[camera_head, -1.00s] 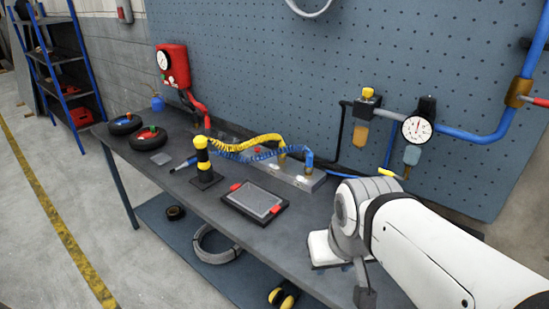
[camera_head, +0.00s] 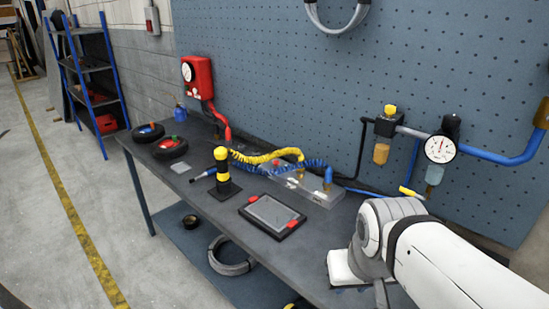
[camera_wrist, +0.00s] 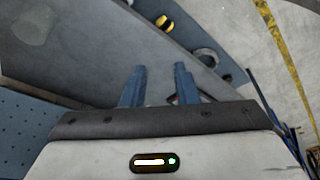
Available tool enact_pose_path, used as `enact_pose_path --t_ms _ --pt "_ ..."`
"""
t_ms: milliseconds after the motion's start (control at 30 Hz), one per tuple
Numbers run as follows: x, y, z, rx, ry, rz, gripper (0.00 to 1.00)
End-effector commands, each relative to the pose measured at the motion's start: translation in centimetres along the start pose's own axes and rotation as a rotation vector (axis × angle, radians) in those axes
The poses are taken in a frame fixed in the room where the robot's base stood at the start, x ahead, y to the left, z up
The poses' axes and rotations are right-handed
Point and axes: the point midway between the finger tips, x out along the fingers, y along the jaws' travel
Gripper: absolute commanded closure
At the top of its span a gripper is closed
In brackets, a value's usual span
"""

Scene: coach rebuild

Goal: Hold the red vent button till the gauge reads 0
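A small red button (camera_head: 276,163) sits on the clear-grey manifold block (camera_head: 316,194) on the bench, partly behind coiled hoses. A round white gauge (camera_head: 440,148) hangs on the pipework at the right; its needle points roughly upward, numbers too small to read. Another gauge (camera_head: 187,72) is on a red wall box (camera_head: 199,78) with small light knobs. I cannot tell which gauge the task means. My gripper's two blue-grey fingers stand apart and empty in the wrist view (camera_wrist: 160,72), over the bench edge. In the head view my wrist is right of the block, well apart from the button; the fingertips are hidden.
Yellow and blue coiled hoses (camera_head: 262,158) cross the bench. A black-yellow post (camera_head: 221,165), a framed tablet (camera_head: 272,213) and two black wheels (camera_head: 170,148) stand on it. The pegboard (camera_head: 300,70) rises behind. Floor is clear at left.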

Motion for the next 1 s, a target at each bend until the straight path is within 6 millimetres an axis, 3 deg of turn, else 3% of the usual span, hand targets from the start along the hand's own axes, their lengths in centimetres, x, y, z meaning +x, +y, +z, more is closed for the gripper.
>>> enact_pose_path --t_ms 300,1000 --pt "0.0 0.0 0.0 0.0 0.0 0.0 0.99" --pt "0.0 0.0 0.0 0.0 0.0 0.0 1.0"
